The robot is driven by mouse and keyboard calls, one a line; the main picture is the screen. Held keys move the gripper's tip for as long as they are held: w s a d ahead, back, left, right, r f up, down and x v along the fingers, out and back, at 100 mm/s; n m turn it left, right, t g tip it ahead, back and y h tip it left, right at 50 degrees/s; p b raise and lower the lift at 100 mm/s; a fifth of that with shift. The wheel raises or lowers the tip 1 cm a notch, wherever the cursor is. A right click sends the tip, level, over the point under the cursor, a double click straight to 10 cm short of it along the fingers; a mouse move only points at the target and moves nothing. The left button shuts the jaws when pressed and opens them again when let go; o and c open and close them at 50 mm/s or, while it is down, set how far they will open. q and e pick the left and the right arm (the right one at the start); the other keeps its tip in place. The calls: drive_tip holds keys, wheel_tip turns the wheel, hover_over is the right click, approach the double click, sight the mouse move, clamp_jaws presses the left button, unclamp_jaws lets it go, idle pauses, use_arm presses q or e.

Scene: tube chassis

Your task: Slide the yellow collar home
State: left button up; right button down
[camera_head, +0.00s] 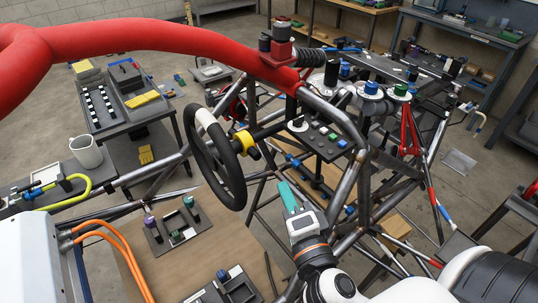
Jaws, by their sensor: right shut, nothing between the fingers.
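The yellow collar (243,142) sits around the dark steering shaft (268,130), close behind the black steering wheel (215,160). I cannot tell whether it touches the wheel's hub. A smaller yellow part shows just below it. My right gripper (287,190), with teal fingers, comes up from the lower right on my white arm. It is shut and empty, below and to the right of the collar, apart from it. My left gripper is not in view.
Grey chassis tubes (335,112) surround the shaft and my right gripper. A switch panel (320,138) stands right of the shaft. A thick red padded tube (150,36) crosses above. A dark tray (178,230) holds small knobs at lower left. Benches stand behind.

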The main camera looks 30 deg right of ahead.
sight(260, 155)
drive_tip(key=shift+w, duration=0.1)
drive_tip(key=p+x, duration=0.3)
drive_tip(key=x, duration=0.7)
drive_tip(key=shift+a+p, duration=0.7)
drive_tip(key=shift+a, duration=0.25)
